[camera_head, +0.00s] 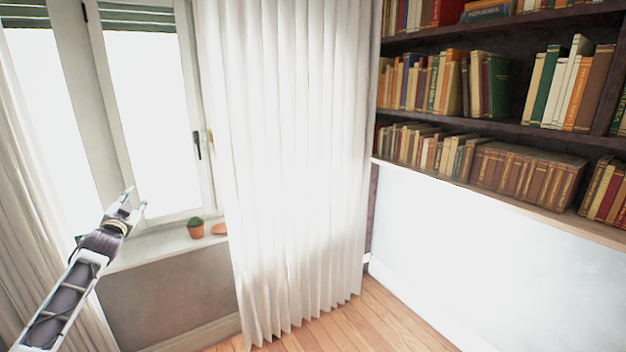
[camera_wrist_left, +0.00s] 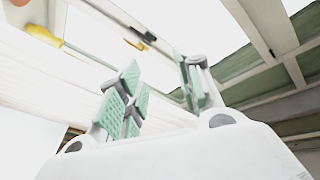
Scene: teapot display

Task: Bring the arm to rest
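My left arm (camera_head: 68,295) comes in from the lower left in the head view, raised in front of the window. Its gripper (camera_head: 136,201) points up and away, above the left part of the window sill. In the left wrist view the two fingers with green pads stand apart, and the gripper (camera_wrist_left: 162,80) is open with nothing between them. The gripper touches nothing that I can see. My right gripper is in neither view.
A small potted cactus (camera_head: 195,229) and a terracotta dish (camera_head: 219,229) stand on the window sill (camera_head: 150,250). A white curtain (camera_head: 290,150) hangs right of the window. Bookshelves (camera_head: 480,130) fill the right side. The wooden floor (camera_head: 375,320) is clear where it shows.

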